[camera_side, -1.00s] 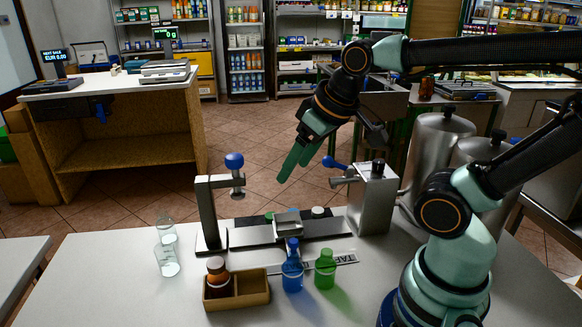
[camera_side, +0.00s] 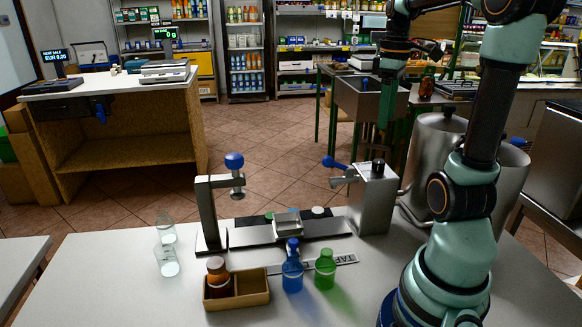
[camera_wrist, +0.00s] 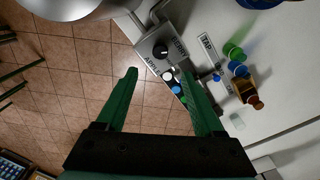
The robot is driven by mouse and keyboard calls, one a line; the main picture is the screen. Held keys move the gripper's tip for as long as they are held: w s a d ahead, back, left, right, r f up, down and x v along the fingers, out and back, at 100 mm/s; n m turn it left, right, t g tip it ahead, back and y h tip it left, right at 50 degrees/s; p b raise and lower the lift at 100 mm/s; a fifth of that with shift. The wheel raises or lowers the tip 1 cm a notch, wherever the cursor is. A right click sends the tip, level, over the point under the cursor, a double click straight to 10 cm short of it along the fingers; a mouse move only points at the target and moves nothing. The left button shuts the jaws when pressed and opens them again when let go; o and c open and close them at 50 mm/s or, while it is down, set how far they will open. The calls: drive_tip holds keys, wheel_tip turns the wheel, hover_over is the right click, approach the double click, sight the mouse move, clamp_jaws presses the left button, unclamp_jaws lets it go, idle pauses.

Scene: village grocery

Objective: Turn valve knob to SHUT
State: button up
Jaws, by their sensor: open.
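The black valve knob (camera_side: 378,165) sits on top of a steel box (camera_side: 374,202) at the right of the bench in the side view. In the wrist view, the knob (camera_wrist: 160,51) shows from above, between printed words on the box top; its pointer direction is too small to tell. My gripper (camera_side: 385,122) is open and empty, fingers pointing down, above the knob in the side picture and apart from it. In the wrist view my gripper (camera_wrist: 160,74) has its two green fingers spread, with the knob appearing just beyond the gap between their tips.
A blue-ended lever (camera_side: 334,162) sticks out left of the box. Steel tanks (camera_side: 433,150) stand close on its right. A press with a blue ball (camera_side: 234,161), a blue bottle (camera_side: 292,268), a green bottle (camera_side: 325,270) and a cardboard tray (camera_side: 253,296) occupy the bench.

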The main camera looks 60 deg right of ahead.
sight(379, 161)
wheel_tip(379, 161, down, 11)
drive_tip(key=shift+f, duration=0.15)
idle(0.4)
clamp_jaws()
